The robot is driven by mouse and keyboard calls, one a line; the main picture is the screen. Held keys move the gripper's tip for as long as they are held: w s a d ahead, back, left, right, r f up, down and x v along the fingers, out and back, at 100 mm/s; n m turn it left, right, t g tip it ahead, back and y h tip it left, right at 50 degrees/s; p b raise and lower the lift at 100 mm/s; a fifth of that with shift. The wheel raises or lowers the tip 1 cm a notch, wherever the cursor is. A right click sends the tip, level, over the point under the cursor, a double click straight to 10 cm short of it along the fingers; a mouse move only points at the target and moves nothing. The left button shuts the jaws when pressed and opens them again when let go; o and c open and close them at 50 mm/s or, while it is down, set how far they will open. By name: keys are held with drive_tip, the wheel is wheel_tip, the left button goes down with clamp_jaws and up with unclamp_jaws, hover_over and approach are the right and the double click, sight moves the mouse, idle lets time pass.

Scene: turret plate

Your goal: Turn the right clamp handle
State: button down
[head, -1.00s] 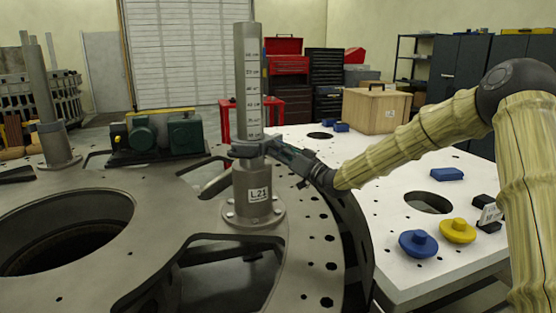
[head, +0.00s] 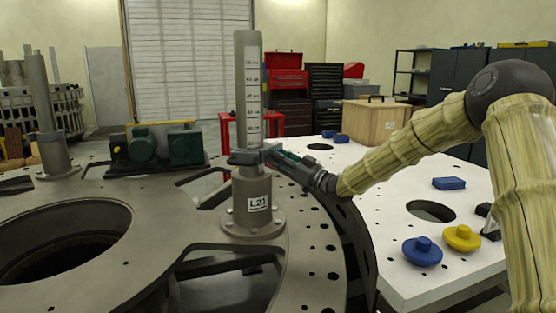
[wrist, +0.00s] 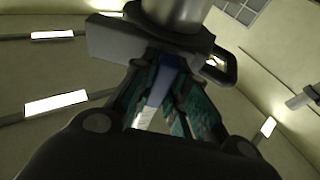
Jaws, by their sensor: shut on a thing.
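The upright grey post (head: 248,90) carries a scale strip and the label L21 (head: 259,204). A dark grey clamp collar (head: 242,157) sits around it above its thicker lower part. My gripper (head: 274,156) reaches in from the right and is shut on the clamp's handle at the collar's right side. The fingers mostly hide the handle in the head view. In the wrist view, the collar (wrist: 110,40) crosses the top below the post (wrist: 178,10), with a loop-shaped part at right. My teal fingers (wrist: 172,70) meet under it, a bluish strip showing between them.
The post stands on a round grey plate with large openings (head: 65,235). A green motor unit (head: 165,146) lies behind left. At right, a white table (head: 385,205) holds a blue knob (head: 422,251), a yellow knob (head: 462,238) and a wooden box (head: 375,118).

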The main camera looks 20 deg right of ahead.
drive_tip(key=shift+d+r, duration=0.1)
drive_tip(key=c, duration=1.4)
unclamp_jaws()
drive_tip(key=v, duration=1.2)
drive_tip(key=shift+f, duration=0.2)
drive_tip(key=shift+w, duration=0.1)
